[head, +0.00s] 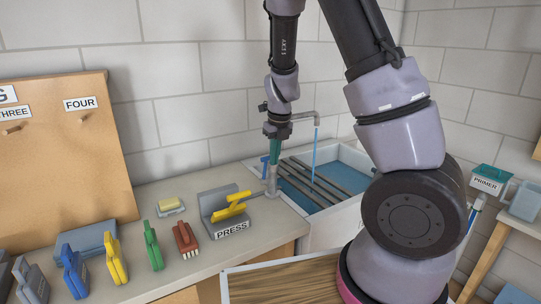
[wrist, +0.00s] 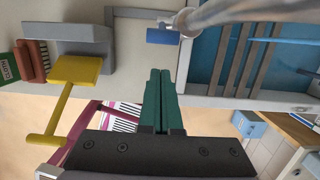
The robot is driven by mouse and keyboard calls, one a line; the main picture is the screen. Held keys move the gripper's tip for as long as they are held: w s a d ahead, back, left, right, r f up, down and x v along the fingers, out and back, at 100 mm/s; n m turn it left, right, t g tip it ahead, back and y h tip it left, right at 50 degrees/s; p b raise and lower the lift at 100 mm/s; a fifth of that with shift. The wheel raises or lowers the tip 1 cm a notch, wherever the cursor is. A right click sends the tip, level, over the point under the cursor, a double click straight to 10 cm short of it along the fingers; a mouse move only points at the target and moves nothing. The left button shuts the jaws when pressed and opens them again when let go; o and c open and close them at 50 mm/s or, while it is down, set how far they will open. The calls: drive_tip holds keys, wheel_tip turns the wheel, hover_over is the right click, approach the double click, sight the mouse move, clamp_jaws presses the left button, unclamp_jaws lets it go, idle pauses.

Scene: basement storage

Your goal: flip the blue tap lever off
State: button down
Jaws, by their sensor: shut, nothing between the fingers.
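The tap's grey spout (head: 303,116) rises behind my gripper, and a thin blue stream (head: 314,152) falls from it into the sink. The blue tap lever (head: 264,166) is at the tap's base, left of the post; in the wrist view it is a short blue bar (wrist: 162,36) beside the grey metal tap (wrist: 215,14). My gripper (head: 274,160) points down close to the lever, with its green fingers (wrist: 159,72) shut together and empty. In the wrist view a gap shows between fingertips and lever; contact cannot be told from the head view.
The sink (head: 335,222) has dark slats across its basin. A grey press with a yellow handle (head: 229,212) stands left of the tap on the counter (head: 192,182). Several coloured clamps or brushes stand farther left. My arm hides part of the sink's right side.

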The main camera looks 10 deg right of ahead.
sight(267, 158)
drive_tip(key=shift+w+a, duration=0.2)
drive_tip(key=shift+w, duration=0.35)
drive_tip(key=shift+w+a, duration=0.2)
drive_tip(key=shift+w, duration=0.35)
drive_tip(key=shift+w+a+r, duration=0.15)
drive_tip(key=shift+w, duration=0.35)
drive_tip(key=shift+w+a+r, duration=0.1)
drive_tip(key=shift+w+a, duration=0.05)
drive_tip(key=shift+w, duration=0.3)
drive_tip(key=shift+d+r, duration=0.1)
